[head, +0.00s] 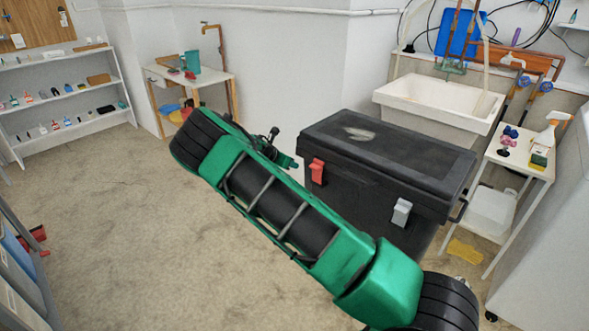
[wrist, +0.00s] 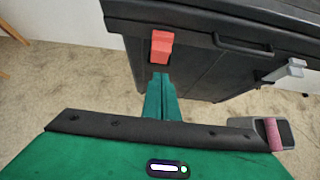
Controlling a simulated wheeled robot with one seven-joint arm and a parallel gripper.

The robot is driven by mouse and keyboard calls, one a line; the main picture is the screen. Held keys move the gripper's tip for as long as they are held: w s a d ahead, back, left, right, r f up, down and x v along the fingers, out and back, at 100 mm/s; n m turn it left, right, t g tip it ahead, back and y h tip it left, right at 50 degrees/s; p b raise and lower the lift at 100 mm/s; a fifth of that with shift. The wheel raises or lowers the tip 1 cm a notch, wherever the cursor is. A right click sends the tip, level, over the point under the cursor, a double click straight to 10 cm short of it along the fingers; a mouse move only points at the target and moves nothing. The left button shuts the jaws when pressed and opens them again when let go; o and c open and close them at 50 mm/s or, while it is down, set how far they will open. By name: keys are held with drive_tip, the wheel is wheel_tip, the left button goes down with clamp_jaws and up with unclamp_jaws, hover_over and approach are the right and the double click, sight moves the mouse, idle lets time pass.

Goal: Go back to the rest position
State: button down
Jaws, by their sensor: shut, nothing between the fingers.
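My gripper (head: 288,162) is in the head view, just left of a large black toolbox, with my green arm stretching across the floor in front. In the wrist view my gripper's green fingers (wrist: 161,92) are together and empty, pointing toward the box just below its red latch. I cannot tell whether the fingertips touch the box.
The black toolbox (head: 385,145) has its lid down, with a red latch (head: 317,171) and a grey latch (head: 402,211). A sink (head: 440,104) and a small white table (head: 520,164) stand behind it. Open floor (head: 110,210) lies to the left, before white shelves (head: 62,92).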

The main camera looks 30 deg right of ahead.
idle(0.5)
drive_tip(key=s+d+r+m+g+y, duration=0.1)
drive_tip(key=s+d+r+m+y, duration=0.15)
drive_tip(key=s+r+m, duration=0.4)
drive_tip(key=s+d+r+m+g+y, duration=0.1)
drive_tip(key=s+d+r+m+g, duration=0.15)
drive_tip(key=s, duration=0.75)
drive_tip(key=s+d+r+m+g+y, duration=0.1)
drive_tip(key=s+d+r+m+y, duration=0.2)
drive_tip(key=s+m, duration=0.4)
drive_tip(key=s+a+r+m+y, duration=0.1)
drive_tip(key=s+a+r+m, duration=0.2)
drive_tip(key=s, duration=0.8)
drive_tip(key=s+a+r+m+y, duration=0.1)
drive_tip(key=s+a+r+m, duration=0.2)
drive_tip(key=s, duration=0.9)
drive_tip(key=s+a+r+m+y, duration=0.1)
drive_tip(key=s+a+r+m, duration=0.2)
drive_tip(key=s+m, duration=0.4)
drive_tip(key=s+a, duration=0.1)
drive_tip(key=s, duration=0.4)
drive_tip(key=shift+r+t, duration=0.35)
drive_tip(key=shift+s, duration=0.15)
